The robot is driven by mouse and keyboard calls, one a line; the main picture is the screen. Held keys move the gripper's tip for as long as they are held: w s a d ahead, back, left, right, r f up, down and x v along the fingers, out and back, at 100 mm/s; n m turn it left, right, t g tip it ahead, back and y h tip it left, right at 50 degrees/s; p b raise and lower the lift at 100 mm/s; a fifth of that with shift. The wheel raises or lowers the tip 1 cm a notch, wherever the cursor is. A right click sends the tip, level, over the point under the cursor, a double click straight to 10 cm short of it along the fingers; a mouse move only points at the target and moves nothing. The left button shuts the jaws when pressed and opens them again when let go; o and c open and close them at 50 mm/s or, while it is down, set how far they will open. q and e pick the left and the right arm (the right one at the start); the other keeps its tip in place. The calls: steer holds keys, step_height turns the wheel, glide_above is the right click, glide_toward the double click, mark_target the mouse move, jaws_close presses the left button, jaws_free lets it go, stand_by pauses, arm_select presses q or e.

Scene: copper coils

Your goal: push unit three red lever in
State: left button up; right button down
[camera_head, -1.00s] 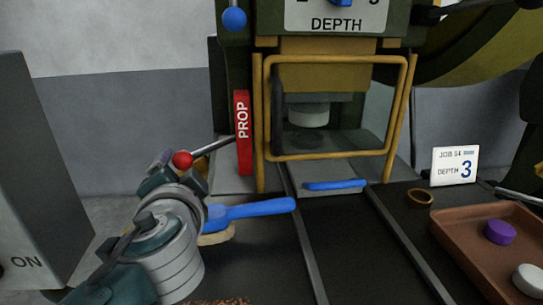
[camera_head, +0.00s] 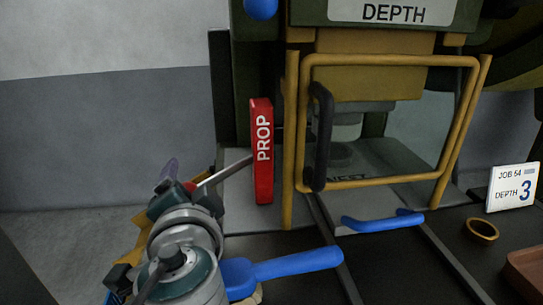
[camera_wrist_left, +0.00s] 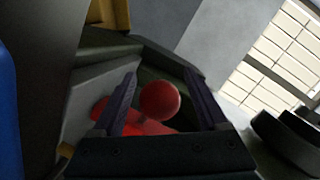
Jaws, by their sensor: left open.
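The red lever's grey rod (camera_head: 226,170) slants down-left from the machine, beside the red PROP bar (camera_head: 263,150). Its red ball knob (camera_head: 190,186) is mostly hidden by my left gripper (camera_head: 176,182) in the head view. In the left wrist view, the red ball (camera_wrist_left: 160,100) lies between the two spread dark fingers of the left gripper (camera_wrist_left: 160,76). The gripper is open, with gaps visible beside the ball. Another red part (camera_wrist_left: 142,128) shows behind the ball. My right gripper is not in view.
A yellow guard frame (camera_head: 385,183) with a black handle (camera_head: 320,135) stands right of the bar. A blue-handled brush (camera_head: 295,264) lies close to my left wrist. A blue handle (camera_head: 385,221), brass ring (camera_head: 482,230), DEPTH 3 card (camera_head: 512,188) and brown tray (camera_head: 525,268) are farther right.

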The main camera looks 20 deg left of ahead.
arm_select(q)
jaws_close()
stand_by(0.5)
steer(key=shift+s+f, duration=0.1)
stand_by(0.8)
